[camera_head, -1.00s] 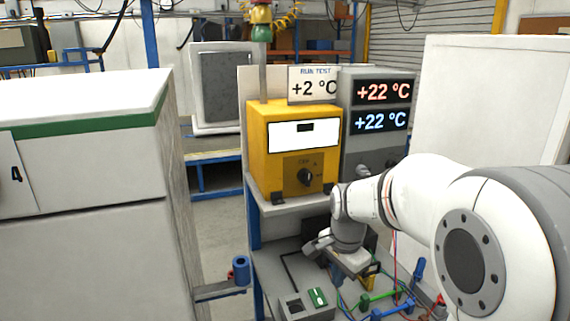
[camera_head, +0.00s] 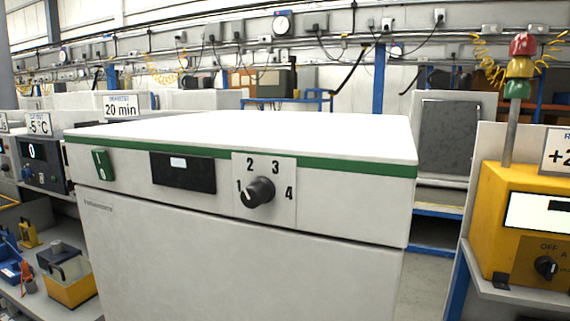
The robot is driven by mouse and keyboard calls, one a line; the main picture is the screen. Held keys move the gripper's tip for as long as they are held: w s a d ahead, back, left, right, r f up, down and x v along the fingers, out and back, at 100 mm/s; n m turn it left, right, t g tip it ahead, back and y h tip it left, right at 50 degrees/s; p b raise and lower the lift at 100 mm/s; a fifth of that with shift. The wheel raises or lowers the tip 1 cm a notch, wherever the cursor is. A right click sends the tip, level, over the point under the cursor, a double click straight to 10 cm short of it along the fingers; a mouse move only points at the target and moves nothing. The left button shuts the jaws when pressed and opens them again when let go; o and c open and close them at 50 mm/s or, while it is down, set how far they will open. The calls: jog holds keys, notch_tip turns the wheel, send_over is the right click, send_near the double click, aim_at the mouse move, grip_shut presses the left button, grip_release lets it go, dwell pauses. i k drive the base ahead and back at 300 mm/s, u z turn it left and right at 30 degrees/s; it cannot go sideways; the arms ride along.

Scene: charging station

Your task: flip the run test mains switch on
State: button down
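The yellow run test unit (camera_head: 497,215) is cut off by the right edge. Its sign (camera_head: 557,150) shows only in part, as does its black rotary knob (camera_head: 546,267) near the "OFF" and "A" marks. The bench below it, where a small box with a green rocker switch showed earlier, is out of view now. A different green rocker switch (camera_head: 103,165) sits on the front of the white cabinet (camera_head: 250,265), at its upper left. My gripper and arm are not in view.
The white cabinet fills the middle, with a dark display (camera_head: 183,172) and a black knob (camera_head: 259,191) marked 1 to 4. A red, amber and green lamp stack (camera_head: 520,65) stands by the yellow unit. Benches with a yellow box (camera_head: 70,287) are at left.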

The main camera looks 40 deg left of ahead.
aim_at(101, 158)
jog(key=u, duration=2.05)
jog(key=k, duration=0.4)
jog(key=u, duration=0.5)
jog(key=i, duration=0.45)
jog(key=u, duration=0.05)
jog(key=k, duration=0.6)
jog(key=u, duration=0.4)
jog(key=i, duration=0.9)
jog(key=u, duration=0.2)
